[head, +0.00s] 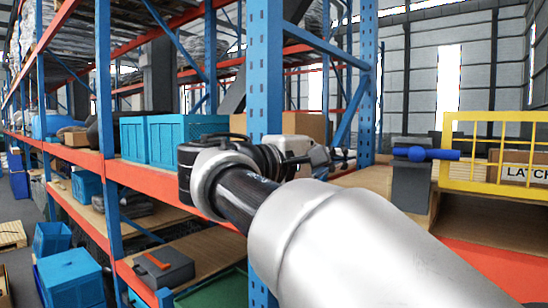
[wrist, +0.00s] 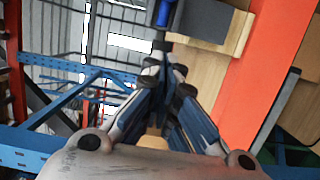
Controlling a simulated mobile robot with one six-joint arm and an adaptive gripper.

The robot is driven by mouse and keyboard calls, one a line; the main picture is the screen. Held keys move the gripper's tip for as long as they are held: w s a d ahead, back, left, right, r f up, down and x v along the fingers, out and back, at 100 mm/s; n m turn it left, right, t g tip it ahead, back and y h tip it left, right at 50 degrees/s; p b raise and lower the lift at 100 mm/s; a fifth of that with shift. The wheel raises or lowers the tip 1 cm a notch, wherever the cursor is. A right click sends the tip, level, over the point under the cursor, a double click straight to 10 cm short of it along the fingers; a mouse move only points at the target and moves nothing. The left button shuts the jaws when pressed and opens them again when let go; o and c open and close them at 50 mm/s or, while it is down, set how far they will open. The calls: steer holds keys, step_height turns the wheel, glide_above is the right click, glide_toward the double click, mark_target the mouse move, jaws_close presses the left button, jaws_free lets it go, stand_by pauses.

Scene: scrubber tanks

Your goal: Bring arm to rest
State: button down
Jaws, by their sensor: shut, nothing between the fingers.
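My arm reaches in from the lower right of the head view, its pale tube (head: 340,240) running up to a dark wrist joint. My gripper (head: 345,160) points right there, partly behind the wrist and arm, in front of the blue rack post. In the wrist view my gripper (wrist: 168,60) has its fingers drawn together at the tips, with nothing held between them. A grey block (head: 411,185) with a blue handle (head: 428,154) stands to the right of the fingertips, apart from them in the head view. The blue handle also shows at the top of the wrist view (wrist: 163,12).
A blue rack post (head: 264,70) stands close behind my wrist. Blue crates (head: 185,138) sit on the orange-edged shelf to the left. Grey floor shows at far left.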

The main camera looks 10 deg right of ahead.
steer(key=s+d+f+g+y+b, duration=0.1)
steer(key=s+d+f+y+b, duration=0.25)
steer(key=f, duration=0.85)
steer(key=s+f+g+y+b, duration=0.1)
steer(key=s+f+y+b, duration=0.25)
steer(key=s+f, duration=0.65)
steer(key=s+a+f+m+y+b, duration=0.1)
steer(key=s+a+f+y+b, duration=0.2)
steer(key=f, duration=0.8)
steer(key=s+a+f+m+y+b, duration=0.2)
steer(key=s+a+f+y+b, duration=0.1)
steer(key=f, duration=0.8)
steer(key=s+a+f+m+y+b, duration=0.1)
steer(key=s+a+f+y+b, duration=0.2)
steer(key=s+a+f, duration=0.3)
step_height(320, 180, down, 6)
steer(key=shift+s+a+r+m+g+b, duration=0.1)
steer(key=shift+s+a+m+g+b, duration=0.3)
steer(key=shift+b, duration=0.3)
